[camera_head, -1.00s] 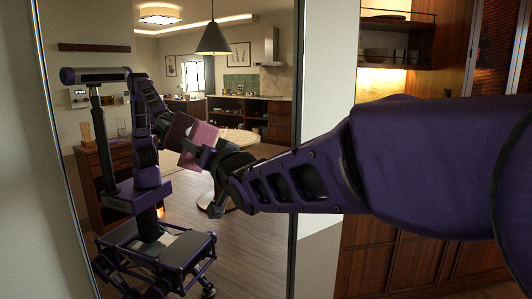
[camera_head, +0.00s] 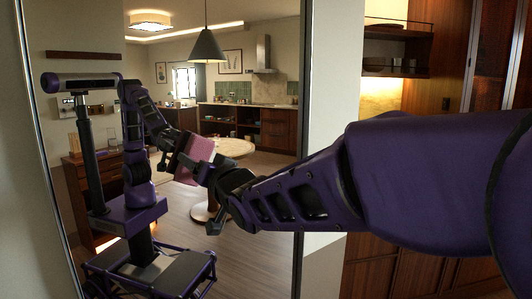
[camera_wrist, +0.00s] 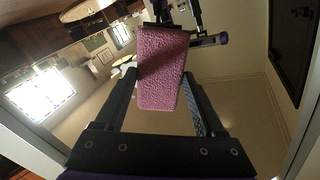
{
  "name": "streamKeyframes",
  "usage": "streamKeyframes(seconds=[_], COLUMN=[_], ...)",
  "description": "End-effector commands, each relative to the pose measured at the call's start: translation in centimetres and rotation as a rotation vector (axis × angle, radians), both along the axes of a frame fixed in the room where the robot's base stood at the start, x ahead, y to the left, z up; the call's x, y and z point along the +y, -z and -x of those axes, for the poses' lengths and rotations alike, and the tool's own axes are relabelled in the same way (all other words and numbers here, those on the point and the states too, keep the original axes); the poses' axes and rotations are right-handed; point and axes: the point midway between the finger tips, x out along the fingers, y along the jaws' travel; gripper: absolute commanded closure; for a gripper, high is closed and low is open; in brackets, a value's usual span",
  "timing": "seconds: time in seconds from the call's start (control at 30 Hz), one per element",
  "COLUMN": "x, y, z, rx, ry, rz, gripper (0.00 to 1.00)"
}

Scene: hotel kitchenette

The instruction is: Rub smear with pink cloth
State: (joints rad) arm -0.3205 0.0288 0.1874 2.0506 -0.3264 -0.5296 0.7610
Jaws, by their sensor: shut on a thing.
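The pink cloth (camera_head: 196,150) is a thick, textured pad held at the end of my outstretched arm, up at a tall mirror (camera_head: 255,262). My gripper (camera_head: 203,170) is shut on it. In the wrist view the cloth (camera_wrist: 162,72) sits between the two dark fingers of my gripper (camera_wrist: 160,92), with the mirror's reflection beyond. I cannot tell whether the cloth touches the glass. No smear can be made out in either view; it may be faint or behind the cloth and gripper.
The mirror's frame edge (camera_head: 299,200) stands close to my forearm, with a pale wall strip (camera_head: 333,70) beside it. Wooden cabinets (camera_head: 385,265) and a shelf (camera_head: 398,40) are at right. The kitchen, round table and purple robot at left are reflections.

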Motion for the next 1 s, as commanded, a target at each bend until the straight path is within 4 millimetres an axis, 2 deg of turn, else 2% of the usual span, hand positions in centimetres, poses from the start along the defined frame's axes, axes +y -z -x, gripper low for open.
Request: streamKeyframes(seconds=[0.4, 1.0], x=[0.1, 0.8], y=[-0.3, -0.1], z=[0.1, -0.9], rx=[-0.005, -0.003], ry=[-0.002, -0.001], rz=[-0.002, 0.000], gripper=[0.73, 0.73])
